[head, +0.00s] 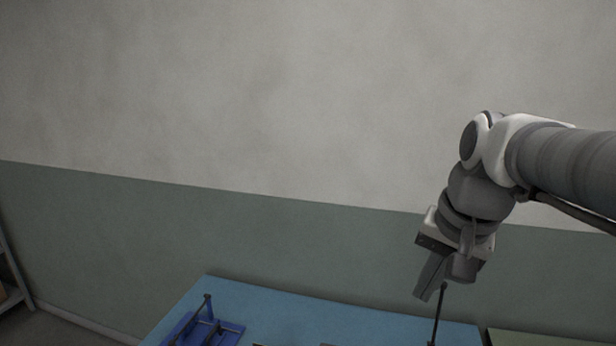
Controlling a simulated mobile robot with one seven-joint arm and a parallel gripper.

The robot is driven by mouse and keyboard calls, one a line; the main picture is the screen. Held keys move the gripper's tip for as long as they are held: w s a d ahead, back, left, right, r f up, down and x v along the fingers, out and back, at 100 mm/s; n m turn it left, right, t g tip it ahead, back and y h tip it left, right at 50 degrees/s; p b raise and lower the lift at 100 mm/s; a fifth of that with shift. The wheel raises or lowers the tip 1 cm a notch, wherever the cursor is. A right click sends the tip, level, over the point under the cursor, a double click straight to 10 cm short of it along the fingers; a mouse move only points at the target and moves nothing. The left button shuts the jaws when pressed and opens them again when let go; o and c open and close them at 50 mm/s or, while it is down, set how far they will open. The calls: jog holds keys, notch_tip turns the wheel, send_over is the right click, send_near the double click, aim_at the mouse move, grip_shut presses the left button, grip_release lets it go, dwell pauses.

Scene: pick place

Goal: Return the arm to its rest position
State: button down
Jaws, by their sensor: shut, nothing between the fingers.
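My arm comes in from the right edge of the head view, bends at a white and grey joint and points down. My gripper (431,292) is at its lower end, shut and empty, above the right part of a blue table top (300,312). A thin dark upright rod (437,318) shows just beside and below the fingertips. I cannot tell whether it touches the gripper or stands behind it.
A blue stand-like object (207,328) with an upright post sits at the table's left. A greenish surface (545,338) lies to the right of the table. A shelf (10,270) stands at the far left. The wall behind is bare.

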jog(key=s+a+f+n+t, duration=0.1)
jog(key=s+f+n, duration=0.1)
jog(key=s, duration=0.3)
jog(key=s+a+f+n+t+h, duration=0.1)
jog(key=s+f+n, duration=0.2)
jog(key=s+n, duration=0.1)
jog(key=shift+s+a+f, duration=0.25)
jog(key=shift+s, duration=0.2)
jog(key=shift+d, duration=0.15)
